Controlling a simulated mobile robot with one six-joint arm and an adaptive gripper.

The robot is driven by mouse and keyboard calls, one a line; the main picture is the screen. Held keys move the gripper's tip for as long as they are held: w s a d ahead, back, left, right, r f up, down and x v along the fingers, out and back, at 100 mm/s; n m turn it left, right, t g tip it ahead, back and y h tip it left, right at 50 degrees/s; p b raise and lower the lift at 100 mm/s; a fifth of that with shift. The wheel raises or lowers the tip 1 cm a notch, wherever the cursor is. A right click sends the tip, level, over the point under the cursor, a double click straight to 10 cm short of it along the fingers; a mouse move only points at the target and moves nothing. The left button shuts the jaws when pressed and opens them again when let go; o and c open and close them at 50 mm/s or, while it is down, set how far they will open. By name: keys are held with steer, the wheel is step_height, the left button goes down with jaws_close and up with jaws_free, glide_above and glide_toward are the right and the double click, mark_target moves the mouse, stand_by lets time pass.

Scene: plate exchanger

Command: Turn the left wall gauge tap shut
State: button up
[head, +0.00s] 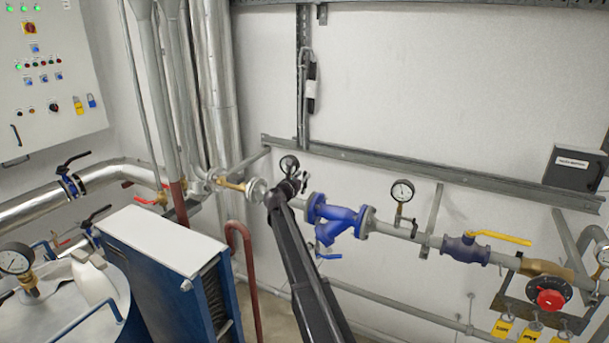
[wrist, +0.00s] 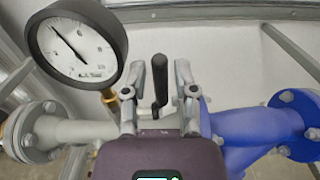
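The left wall gauge (head: 289,165) is a round dial on the wall pipe, partly covered by my arm in the head view. In the wrist view the gauge (wrist: 77,45) fills the upper left, with a white face and a dark rim. Its tap has a black lever handle (wrist: 160,82), pointing up in the wrist view. My gripper (wrist: 161,72) is open, with one finger on each side of the handle and visible gaps to it. In the head view my gripper (head: 294,184) is at the pipe just below the gauge. The tap's body is mostly hidden behind the gripper.
A blue strainer (head: 338,216) sits right of the gripper on the same pipe. Further right are a second gauge (head: 402,191) and a yellow-handled valve (head: 500,237). A blue plate exchanger (head: 165,280) stands at the front left. The wall above is mostly clear.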

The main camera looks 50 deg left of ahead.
steer(key=shift+x, duration=1.1)
jaws_close()
